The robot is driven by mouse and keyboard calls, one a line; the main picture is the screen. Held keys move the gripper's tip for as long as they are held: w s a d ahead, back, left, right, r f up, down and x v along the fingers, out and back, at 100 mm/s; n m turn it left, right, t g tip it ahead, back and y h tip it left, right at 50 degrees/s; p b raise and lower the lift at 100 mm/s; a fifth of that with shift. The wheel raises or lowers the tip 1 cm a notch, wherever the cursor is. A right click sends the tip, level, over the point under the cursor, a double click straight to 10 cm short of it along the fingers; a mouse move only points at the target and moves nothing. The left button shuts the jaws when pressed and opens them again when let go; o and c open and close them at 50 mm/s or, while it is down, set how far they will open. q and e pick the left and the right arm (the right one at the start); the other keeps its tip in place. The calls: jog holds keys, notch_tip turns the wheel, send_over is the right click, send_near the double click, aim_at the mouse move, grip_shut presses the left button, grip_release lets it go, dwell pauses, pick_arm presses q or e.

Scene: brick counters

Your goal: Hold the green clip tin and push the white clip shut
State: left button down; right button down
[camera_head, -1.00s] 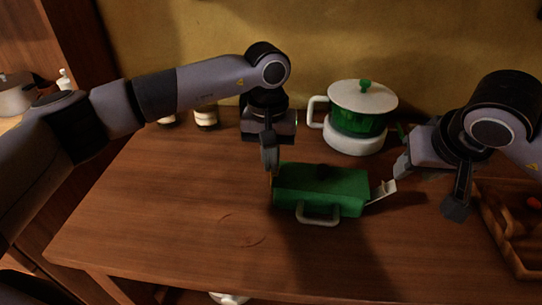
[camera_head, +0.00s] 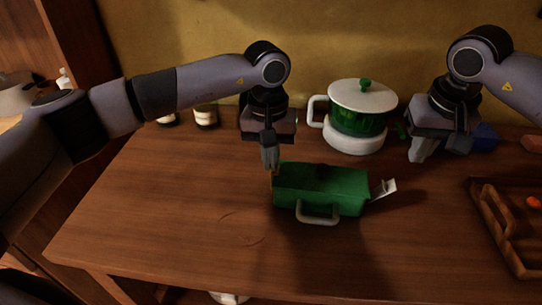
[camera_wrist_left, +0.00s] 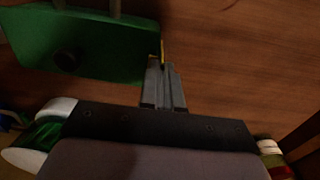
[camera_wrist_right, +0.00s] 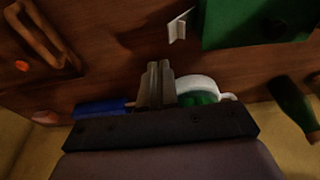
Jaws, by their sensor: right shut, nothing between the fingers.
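The green clip tin (camera_head: 335,190) lies on the wooden table with its grey handle (camera_head: 318,219) toward me. Its white clip (camera_head: 385,188) sticks out from the right end, tilted up and standing off the tin; the right wrist view also shows the clip (camera_wrist_right: 179,27). My left gripper (camera_head: 270,168) points down at the tin's left end, its fingers (camera_wrist_left: 163,72) closed on a thin yellow-orange edge there. My right gripper (camera_head: 418,156) is shut and empty, behind and right of the clip and apart from it.
A white and green lidded pot (camera_head: 361,118) stands behind the tin. A blue object (camera_head: 485,137) lies beyond my right gripper. A wooden tray (camera_head: 491,214) is at the right. Jars (camera_head: 206,115) stand at the back left. The table's front left is clear.

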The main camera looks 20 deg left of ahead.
aim_at(385, 186)
jog(key=shift+f, duration=4)
jog(key=shift+a, duration=0.1)
pick_arm(q)
jog(key=shift+d+r, duration=0.1)
pick_arm(e)
jog(key=shift+s+a, duration=0.15)
jog(key=shift+a, duration=0.65)
jog(key=shift+s+a, duration=0.1)
jog(key=shift+a, duration=0.65)
pick_arm(q)
jog(key=shift+s, duration=0.1)
pick_arm(e)
jog(key=shift+s+a+f, duration=0.1)
jog(key=shift+a, duration=0.35)
jog(key=shift+s+a+f, duration=0.1)
jog(key=shift+a, duration=0.3)
jog(key=shift+w+d+r, duration=0.1)
jog(key=shift+r, duration=0.4)
notch_tip(385, 186, up, 7)
jog(key=d, duration=0.1)
jog(key=shift+w+r, duration=0.15)
jog(key=shift+r, duration=0.05)
pick_arm(q)
jog(key=c, duration=1.3)
grip_release()
jog(key=shift+o, duration=0.2)
